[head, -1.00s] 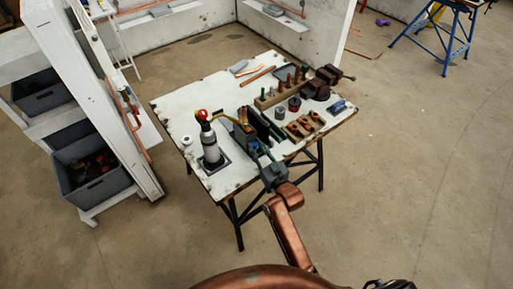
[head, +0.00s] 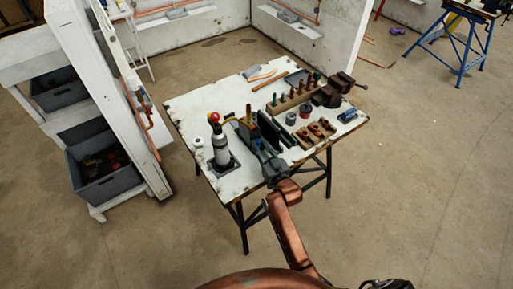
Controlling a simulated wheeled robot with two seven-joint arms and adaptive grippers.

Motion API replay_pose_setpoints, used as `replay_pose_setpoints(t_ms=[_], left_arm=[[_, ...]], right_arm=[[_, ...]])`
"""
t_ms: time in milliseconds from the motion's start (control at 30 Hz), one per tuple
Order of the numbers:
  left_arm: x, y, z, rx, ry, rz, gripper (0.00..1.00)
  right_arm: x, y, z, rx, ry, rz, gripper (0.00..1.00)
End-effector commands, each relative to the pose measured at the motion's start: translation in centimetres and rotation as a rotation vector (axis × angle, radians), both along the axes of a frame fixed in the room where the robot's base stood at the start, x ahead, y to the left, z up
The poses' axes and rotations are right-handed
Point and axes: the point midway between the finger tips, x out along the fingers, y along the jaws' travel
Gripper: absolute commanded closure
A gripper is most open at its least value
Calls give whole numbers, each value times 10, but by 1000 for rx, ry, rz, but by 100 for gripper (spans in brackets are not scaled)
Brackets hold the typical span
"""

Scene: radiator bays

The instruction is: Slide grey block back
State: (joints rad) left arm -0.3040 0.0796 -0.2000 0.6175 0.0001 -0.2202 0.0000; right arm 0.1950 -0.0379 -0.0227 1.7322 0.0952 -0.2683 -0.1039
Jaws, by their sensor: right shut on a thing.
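My right gripper (head: 262,151) reaches in from the front over the near edge of the white table (head: 205,110). It is shut on what looks like the grey block (head: 246,133), low over the tabletop. The gripper hides much of the block, and I cannot tell whether its underside touches the table. The block is just right of a grey gas torch bottle (head: 220,150) with a red knob, and close left of dark upright plates (head: 268,128). My left gripper is out of view.
A wooden rack (head: 291,100) of tools, a vice (head: 330,95), a brown fittings block (head: 315,132) and a blue item (head: 348,115) fill the table's right side. The back-left tabletop is mostly clear. A shelf with grey bins (head: 105,185) stands left.

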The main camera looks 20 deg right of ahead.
Motion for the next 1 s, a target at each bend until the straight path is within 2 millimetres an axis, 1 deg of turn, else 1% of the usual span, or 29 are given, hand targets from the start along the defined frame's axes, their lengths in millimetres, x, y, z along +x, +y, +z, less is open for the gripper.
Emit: replay_pose_setpoints(t_ms=[200,233,467,800,867,1000], left_arm=[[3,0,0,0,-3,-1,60],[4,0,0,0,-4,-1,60],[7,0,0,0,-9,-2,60],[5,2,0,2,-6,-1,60],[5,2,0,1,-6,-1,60],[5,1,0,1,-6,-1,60]], right_arm=[[0,1,0,3,0,1,100],[0,1,0,3,0,1,78],[0,1,0,2,0,2,62],[-3,0,0,1,0,1,61],[-8,-1,-1,1,0,0,61],[-30,-3,-1,2,1,0,61]])
